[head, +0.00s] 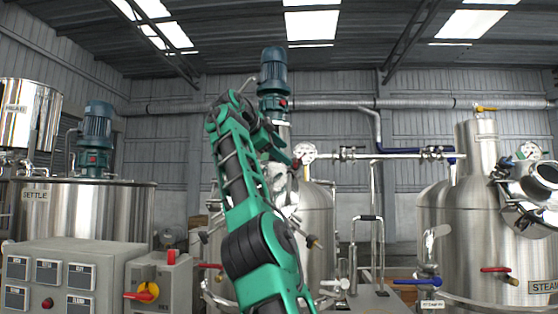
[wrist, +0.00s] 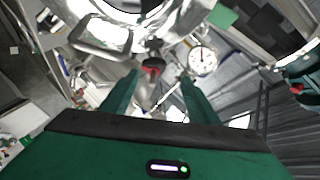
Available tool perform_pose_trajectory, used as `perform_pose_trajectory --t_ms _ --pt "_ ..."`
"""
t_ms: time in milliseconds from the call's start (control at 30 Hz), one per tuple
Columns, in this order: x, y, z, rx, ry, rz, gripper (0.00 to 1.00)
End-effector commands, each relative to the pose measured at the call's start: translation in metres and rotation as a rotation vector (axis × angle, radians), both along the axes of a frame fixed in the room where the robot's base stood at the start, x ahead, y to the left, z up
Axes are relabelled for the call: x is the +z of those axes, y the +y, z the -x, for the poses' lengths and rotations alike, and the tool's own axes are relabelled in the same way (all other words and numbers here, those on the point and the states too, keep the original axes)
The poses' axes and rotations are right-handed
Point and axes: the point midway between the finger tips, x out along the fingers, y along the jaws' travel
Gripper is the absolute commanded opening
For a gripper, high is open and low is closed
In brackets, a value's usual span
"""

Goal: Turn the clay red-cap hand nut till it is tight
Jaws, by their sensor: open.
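A hand nut with a dull red cap (wrist: 153,66) shows in the wrist view beside the shiny round metal fitting of a tank, with a dark part just above it. My gripper (wrist: 160,80) is open, with its two green fingers spread. The red cap appears between and just beyond the fingertips. I cannot tell whether either finger touches it. In the head view a small reddish-brown piece (head: 297,163) shows near the end of my green arm, by the middle tank; it may be the same nut. My arm hides much of that area.
The middle steel tank (head: 320,215) stands behind my arm, with a blue motor (head: 274,72) above. A pressure gauge (wrist: 202,61) is close to the right finger. A control cabinet (head: 70,275) and a steam tank (head: 470,220) flank the arm.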

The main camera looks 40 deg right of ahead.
Motion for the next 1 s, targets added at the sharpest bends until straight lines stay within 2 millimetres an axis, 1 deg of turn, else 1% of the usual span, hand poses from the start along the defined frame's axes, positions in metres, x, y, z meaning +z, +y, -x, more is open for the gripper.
perform_pose_trajectory --t_ms 33,67,100,167,200,233,300,333,400,467,567,667,767,800,867,900,1000 --pt "0.002 -0.021 0.013 0.016 0.01 -0.017 0.55" --pt "0.002 -0.035 0.019 0.035 0.024 -0.024 0.55" --pt "0.002 -0.056 0.029 0.065 0.044 -0.035 0.55" --pt "-0.001 -0.088 0.044 0.126 0.083 -0.045 0.55" --pt "-0.004 -0.107 0.053 0.172 0.11 -0.045 0.55" --pt "-0.006 -0.12 0.06 0.207 0.131 -0.042 0.55" --pt "-0.013 -0.145 0.072 0.29 0.18 -0.024 0.55" --pt "-0.016 -0.153 0.076 0.325 0.201 -0.01 0.55" --pt "-0.022 -0.166 0.085 0.407 0.252 0.03 0.55" --pt "-0.027 -0.171 0.09 0.475 0.298 0.074 0.55" --pt "-0.032 -0.166 0.095 0.582 0.382 0.177 0.55" --pt "-0.035 -0.146 0.095 0.676 0.475 0.305 0.55" --pt "-0.035 -0.113 0.094 0.751 0.582 0.459 0.55" --pt "-0.035 -0.097 0.093 0.774 0.627 0.523 0.55" --pt "-0.034 -0.073 0.092 0.799 0.69 0.617 0.55" --pt "-0.034 -0.058 0.092 0.81 0.729 0.673 0.55" --pt "-0.034 -0.023 0.091 0.825 0.816 0.796 0.55"
